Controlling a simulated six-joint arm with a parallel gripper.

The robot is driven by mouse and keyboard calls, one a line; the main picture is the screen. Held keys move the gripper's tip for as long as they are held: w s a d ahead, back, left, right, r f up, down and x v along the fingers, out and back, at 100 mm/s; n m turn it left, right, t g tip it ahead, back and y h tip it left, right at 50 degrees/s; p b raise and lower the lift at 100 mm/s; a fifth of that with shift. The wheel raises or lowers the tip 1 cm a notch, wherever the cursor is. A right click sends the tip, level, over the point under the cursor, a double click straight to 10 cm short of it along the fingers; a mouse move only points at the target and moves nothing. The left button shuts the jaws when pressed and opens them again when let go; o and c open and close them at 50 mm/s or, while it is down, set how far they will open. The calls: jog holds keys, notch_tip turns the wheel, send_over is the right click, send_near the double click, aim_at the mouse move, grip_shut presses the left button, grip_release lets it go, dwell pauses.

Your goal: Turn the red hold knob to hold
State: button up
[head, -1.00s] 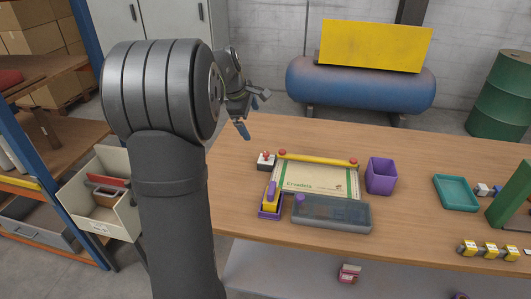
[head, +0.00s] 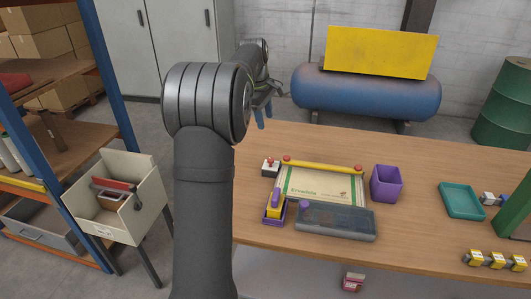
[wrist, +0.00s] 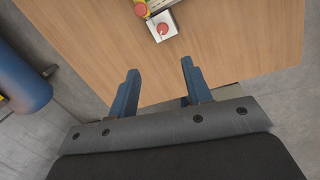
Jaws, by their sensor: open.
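The red hold knob (head: 269,161) sits on a small pale box at the left of the filler on the wooden table. It also shows in the wrist view (wrist: 163,28), near the top edge, as a round red top on a light square plate. Its exact turn position is too small to read. My gripper (head: 263,115) is open and empty, at the far left edge of the table, behind and above the knob and apart from it. In the wrist view my two blue fingers (wrist: 160,66) are spread, with bare table edge between them.
A yellow bar (head: 325,167) with red ends lies just right of the knob, above a sack (head: 318,184). A purple holder (head: 275,218) with a yellow piece and a grey clear-topped box (head: 340,222) stand in front. A purple bin (head: 386,183) is to the right.

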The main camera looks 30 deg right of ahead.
aim_at(271, 159)
jog(key=d+f, duration=0.1)
jog(key=f, duration=0.4)
jog(key=d+f+y, duration=0.1)
jog(key=f, duration=0.5)
jog(key=f+m+y, duration=0.1)
jog(key=f, duration=0.5)
jog(key=shift+w+d+f, duration=0.1)
jog(key=shift+w+d, duration=0.1)
jog(key=shift+d, duration=0.2)
grip_shut()
